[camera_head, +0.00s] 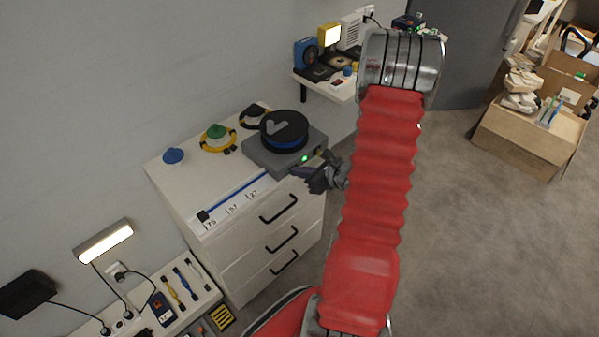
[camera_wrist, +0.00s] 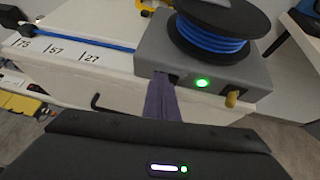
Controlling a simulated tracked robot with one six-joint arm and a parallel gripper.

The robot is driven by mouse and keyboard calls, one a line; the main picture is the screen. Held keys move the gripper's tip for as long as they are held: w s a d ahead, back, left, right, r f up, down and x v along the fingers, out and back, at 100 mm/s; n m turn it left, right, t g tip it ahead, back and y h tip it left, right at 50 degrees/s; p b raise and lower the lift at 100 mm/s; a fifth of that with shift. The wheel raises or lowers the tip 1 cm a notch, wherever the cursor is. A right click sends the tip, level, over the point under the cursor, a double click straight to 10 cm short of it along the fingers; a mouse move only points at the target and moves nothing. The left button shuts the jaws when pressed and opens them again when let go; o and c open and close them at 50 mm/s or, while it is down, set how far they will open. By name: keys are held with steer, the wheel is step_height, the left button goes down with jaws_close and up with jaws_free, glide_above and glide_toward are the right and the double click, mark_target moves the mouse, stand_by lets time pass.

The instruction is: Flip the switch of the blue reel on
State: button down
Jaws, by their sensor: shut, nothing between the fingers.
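The blue reel (camera_wrist: 212,44) is a spool of blue cable between black flanges, on top of a grey box (camera_wrist: 150,48). It also shows in the head view (camera_head: 284,132), on the white drawer cabinet. The box's front has a lit green light (camera_wrist: 202,83), a brass-coloured knob or lever (camera_wrist: 232,98) to its right, and a dark recess (camera_wrist: 174,78) to its left. My gripper (camera_wrist: 161,82) is shut and empty, its tips at the box's front beside that recess, left of the light. Whether they touch is unclear, and the fingers partly cover this area. In the head view my gripper (camera_head: 298,172) is at the box's front edge.
A blue cable (camera_head: 235,194) runs along the cabinet top (camera_head: 190,190) past the marks 75, 57 and 27. Drawer handles (camera_head: 279,209) jut out below. Open floor (camera_head: 450,220) lies right.

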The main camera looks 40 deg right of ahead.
steer(key=shift+w+d+r, duration=0.1)
steer(key=shift+w+d, duration=0.15)
steer(key=shift+d, duration=0.3)
steer(key=shift+s, duration=0.1)
steer(key=s+a+r, duration=0.1)
steer(key=s+r, duration=0.1)
steer(key=s, duration=0.4)
steer(key=s+a+r, duration=0.1)
steer(key=s+r, duration=0.1)
steer(key=s, duration=0.5)
steer(key=shift+r, duration=0.35)
steer(key=shift+d, duration=0.1)
steer(key=d, duration=0.3)
steer(key=shift+s, duration=0.15)
